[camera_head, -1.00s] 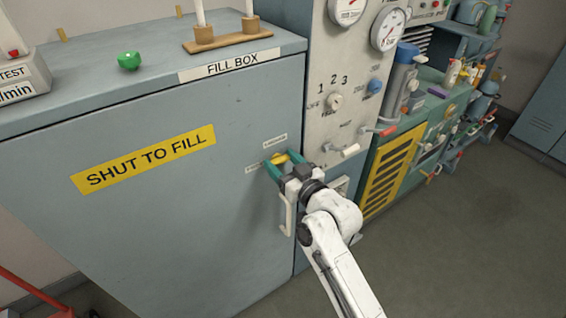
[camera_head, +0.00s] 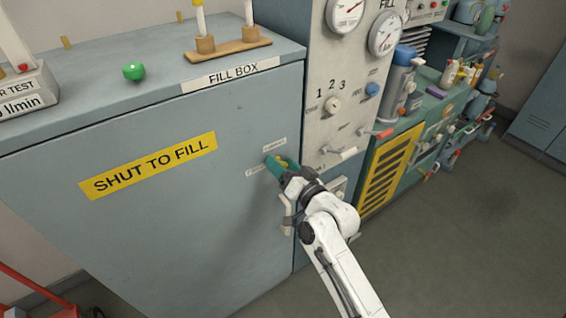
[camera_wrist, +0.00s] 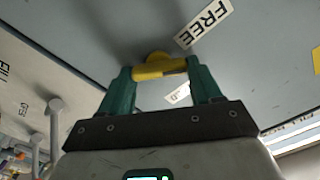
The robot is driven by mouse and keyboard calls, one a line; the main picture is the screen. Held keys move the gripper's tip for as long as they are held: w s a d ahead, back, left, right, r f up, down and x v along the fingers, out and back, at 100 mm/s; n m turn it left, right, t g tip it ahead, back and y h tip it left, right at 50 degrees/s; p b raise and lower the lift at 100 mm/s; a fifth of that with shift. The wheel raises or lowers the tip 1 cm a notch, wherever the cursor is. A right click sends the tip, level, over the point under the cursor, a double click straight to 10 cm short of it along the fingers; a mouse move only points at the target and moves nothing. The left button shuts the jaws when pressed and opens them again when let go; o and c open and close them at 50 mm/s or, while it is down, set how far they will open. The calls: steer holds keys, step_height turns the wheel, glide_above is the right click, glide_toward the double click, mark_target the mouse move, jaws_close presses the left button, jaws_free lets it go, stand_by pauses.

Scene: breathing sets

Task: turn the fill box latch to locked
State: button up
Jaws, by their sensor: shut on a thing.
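The fill box (camera_head: 200,225) is a large grey cabinet with a shut front and a yellow SHUT TO FILL label (camera_head: 148,166). Its yellow latch (camera_wrist: 158,69) shows in the wrist view as a bar on a round hub, between my green fingers. My gripper (camera_head: 281,162) is shut on the latch at the box's right edge; the wrist view also shows my gripper (camera_wrist: 160,72), one finger at each end of the bar. A FREE label (camera_wrist: 204,23) lies beside the hub. In the head view my fingers mostly hide the latch.
A white handle (camera_head: 288,214) is on the door just below my gripper. A panel with gauges and knobs (camera_head: 333,104) stands to the right. A green knob (camera_head: 133,71) and a wooden stand (camera_head: 228,50) are on the box top. The floor at right is clear.

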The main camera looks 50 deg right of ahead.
steer(key=shift+m+p, duration=0.35)
steer(key=shift+m, duration=0.65)
steer(key=o, duration=1.1)
steer(key=shift+c, duration=0.2)
steer(key=b+v, duration=0.2)
steer(key=v, duration=0.8)
steer(key=shift+s+b, duration=0.3)
steer(key=shift+s, duration=0.1)
